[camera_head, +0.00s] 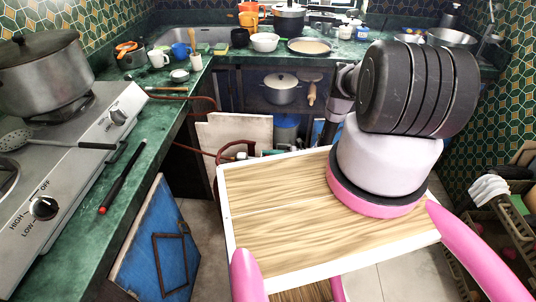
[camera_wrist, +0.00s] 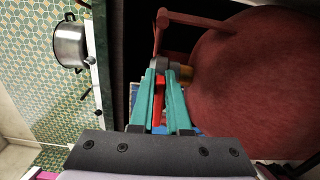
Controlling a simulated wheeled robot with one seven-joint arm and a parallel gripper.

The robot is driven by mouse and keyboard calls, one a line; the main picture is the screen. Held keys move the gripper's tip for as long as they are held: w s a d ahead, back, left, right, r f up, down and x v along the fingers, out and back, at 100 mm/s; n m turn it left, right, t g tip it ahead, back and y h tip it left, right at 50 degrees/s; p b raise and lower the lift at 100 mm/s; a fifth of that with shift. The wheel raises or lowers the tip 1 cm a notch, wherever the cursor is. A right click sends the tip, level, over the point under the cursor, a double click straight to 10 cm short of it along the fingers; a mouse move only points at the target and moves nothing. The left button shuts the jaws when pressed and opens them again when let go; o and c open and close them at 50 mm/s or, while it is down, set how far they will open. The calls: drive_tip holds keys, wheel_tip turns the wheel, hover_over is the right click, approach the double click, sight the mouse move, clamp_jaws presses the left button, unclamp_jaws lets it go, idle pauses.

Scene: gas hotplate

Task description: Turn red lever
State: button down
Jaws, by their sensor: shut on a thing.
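The red lever (camera_wrist: 159,98) shows in the wrist view as a narrow red bar between the two teal fingers of my gripper (camera_wrist: 170,70). My gripper is shut on it. The fingertips are at a grey valve with a brass fitting (camera_wrist: 186,74), beside a large dark red gas cylinder (camera_wrist: 245,85). The fingers hide part of the lever and valve. In the head view my arm reaches down, and neither my gripper nor the lever can be seen.
A red-brown hose (camera_head: 203,152) runs from the counter's edge. The green counter (camera_head: 137,175) carries the gas hotplate (camera_head: 78,150) with a large pot (camera_head: 42,72). A blue cabinet door (camera_head: 158,245) stands below. A silver pot (camera_wrist: 70,45) shows in the wrist view.

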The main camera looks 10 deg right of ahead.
drive_tip(key=shift+f+m, duration=0.15)
drive_tip(key=shift+m, duration=0.25)
drive_tip(key=c, duration=0.9)
unclamp_jaws()
drive_tip(key=v, duration=1)
drive_tip(key=shift+s+d, duration=0.15)
drive_tip(key=shift+d, duration=0.25)
